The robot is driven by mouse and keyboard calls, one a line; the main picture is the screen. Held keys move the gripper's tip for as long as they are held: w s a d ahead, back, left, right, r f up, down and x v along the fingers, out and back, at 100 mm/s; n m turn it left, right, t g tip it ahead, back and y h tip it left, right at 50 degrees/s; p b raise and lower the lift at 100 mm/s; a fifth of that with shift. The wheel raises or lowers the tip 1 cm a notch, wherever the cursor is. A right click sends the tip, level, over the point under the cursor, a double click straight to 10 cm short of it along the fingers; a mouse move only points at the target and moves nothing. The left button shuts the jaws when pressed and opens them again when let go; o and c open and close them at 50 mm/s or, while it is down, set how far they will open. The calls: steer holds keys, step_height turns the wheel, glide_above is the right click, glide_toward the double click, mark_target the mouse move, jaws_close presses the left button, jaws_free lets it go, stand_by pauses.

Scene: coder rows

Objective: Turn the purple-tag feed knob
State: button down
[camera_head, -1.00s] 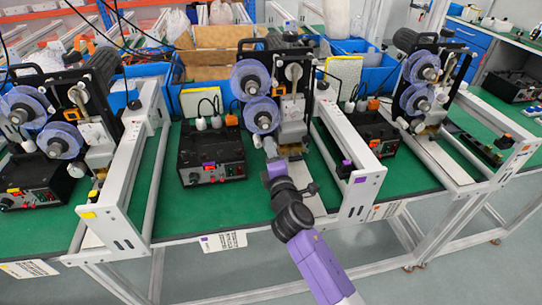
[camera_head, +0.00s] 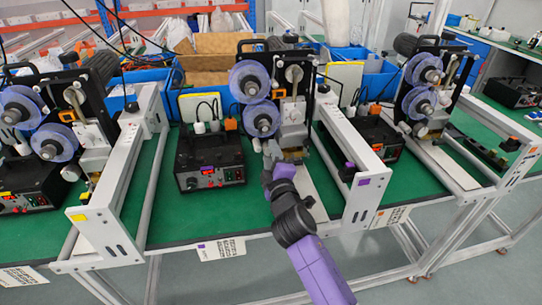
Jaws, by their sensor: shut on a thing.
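The middle coder machine (camera_head: 290,83) has two blue-purple spools and stands on the green bench. Purple tags show on its white frame end (camera_head: 364,182) and on its black control box (camera_head: 208,169). My gripper (camera_head: 269,150) reaches the lower front of this machine, just right of the control box. It is shut on a small part there, which I take to be the feed knob. The knob itself is hidden by the gripper, and the fingertips are too small to see clearly.
Similar machines stand at the left (camera_head: 62,115) and right (camera_head: 432,85). White frame rails flank the middle machine, the right one (camera_head: 345,145) close to my arm. Blue bins (camera_head: 150,75) stand behind. The green bench (camera_head: 185,215) is clear in front of the control box.

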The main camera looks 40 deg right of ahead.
steer(key=c, duration=0.9)
jaws_free()
steer(key=shift+b+v, duration=0.95)
steer(key=shift+v, duration=2.95)
